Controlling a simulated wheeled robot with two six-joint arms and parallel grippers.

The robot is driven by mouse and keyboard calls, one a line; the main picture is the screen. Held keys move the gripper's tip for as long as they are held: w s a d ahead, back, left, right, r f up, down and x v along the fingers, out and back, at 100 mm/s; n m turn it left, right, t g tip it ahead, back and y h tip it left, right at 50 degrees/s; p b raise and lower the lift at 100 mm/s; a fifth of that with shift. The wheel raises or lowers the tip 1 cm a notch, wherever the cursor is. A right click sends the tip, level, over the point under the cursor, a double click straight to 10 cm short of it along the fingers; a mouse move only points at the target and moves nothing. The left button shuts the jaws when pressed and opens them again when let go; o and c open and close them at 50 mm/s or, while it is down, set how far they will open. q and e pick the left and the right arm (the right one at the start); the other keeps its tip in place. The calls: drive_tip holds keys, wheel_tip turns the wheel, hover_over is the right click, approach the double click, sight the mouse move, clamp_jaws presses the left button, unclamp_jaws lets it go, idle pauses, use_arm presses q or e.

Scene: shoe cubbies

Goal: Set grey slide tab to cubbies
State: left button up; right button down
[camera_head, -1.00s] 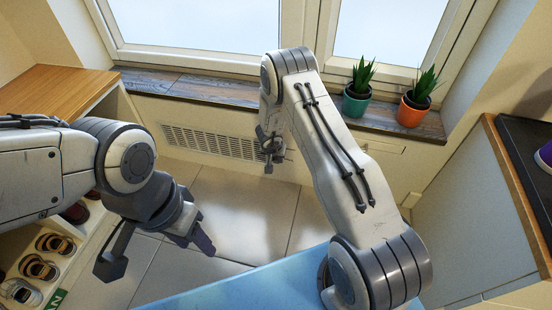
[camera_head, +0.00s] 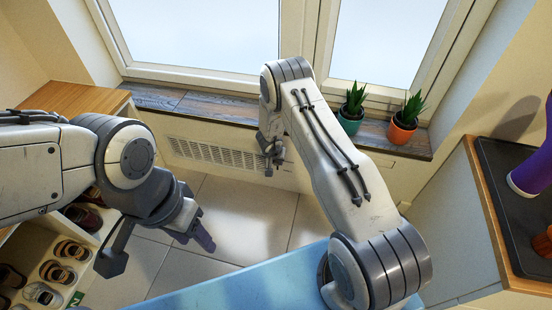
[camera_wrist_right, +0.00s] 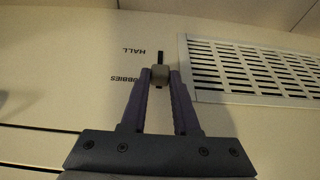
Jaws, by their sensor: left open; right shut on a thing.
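In the right wrist view, the grey slide tab (camera_wrist_right: 159,73) sits in a dark slot (camera_wrist_right: 160,56) on a cream panel. The words HALL (camera_wrist_right: 140,52) and CUBBIES (camera_wrist_right: 130,80) appear upside down beside it. The tab is close to the level of CUBBIES, with open slot showing on the HALL side. My right gripper (camera_wrist_right: 160,76) is shut on the tab. In the head view, my right gripper (camera_head: 272,151) is at the wall under the window; the tab cannot be made out there. My left gripper (camera_head: 158,250) is open and empty above the floor.
A vent grille (camera_wrist_right: 255,72) lies beside the slot. Shoe cubbies (camera_head: 40,250) with several shoes stand at the left. Two potted plants stand on the windowsill (camera_head: 200,108). A purple boot (camera_head: 532,172) stands on a dark tray (camera_head: 505,200) at the right. A blue surface (camera_head: 250,285) lies in front.

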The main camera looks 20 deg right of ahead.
drive_tip(key=shift+r, duration=0.25)
drive_tip(key=c, duration=0.9)
unclamp_jaws()
drive_tip(key=shift+r, duration=0.15)
drive_tip(key=p+v, duration=0.5)
drive_tip(key=v, duration=0.5)
drive_tip(key=shift+s+r, duration=0.1)
drive_tip(key=shift+r, duration=0.05)
